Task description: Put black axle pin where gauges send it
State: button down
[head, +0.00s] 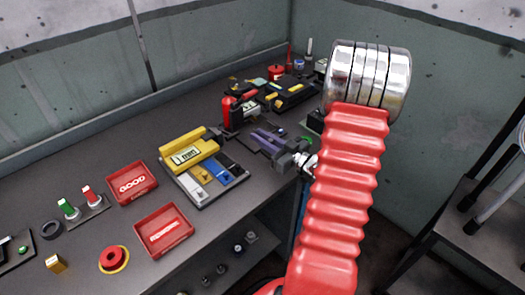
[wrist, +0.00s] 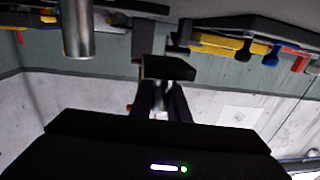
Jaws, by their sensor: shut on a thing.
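My gripper (wrist: 163,88) is shut on a dark, blocky piece (wrist: 168,67), probably the black axle pin; its full shape is hard to make out. The gauge board (head: 207,205) carries a yellow block with a small readout (head: 186,155) and white, blue, yellow and dark parts. A red tray marked GOOD (head: 132,195) lies left of it. A second red tray (head: 163,247) lies in front; its label is unreadable.
A red upright device (head: 231,112) and a dark fixture with yellow parts (head: 290,92) stand behind. Green and red indicators (head: 78,206) and a red button (head: 113,259) are at left. My red arm hides the right.

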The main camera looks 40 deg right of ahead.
jog(key=shift+f, duration=0.75)
jog(key=shift+f, duration=1.85)
jog(key=shift+f, duration=0.25)
jog(key=c, duration=1.7)
grip_release()
jog(key=shift+s+d+r, duration=0.1)
jog(key=shift+s+d, duration=0.2)
jog(key=shift+s, duration=2)
jog(key=shift+s+d+r, duration=0.1)
jog(key=shift+s+d, duration=0.15)
jog(key=shift+s, duration=2.05)
jog(key=shift+s+d+r, duration=0.1)
jog(key=shift+s+d, duration=0.2)
jog(key=shift+s, duration=2)
jog(key=shift+o, duration=0.3)
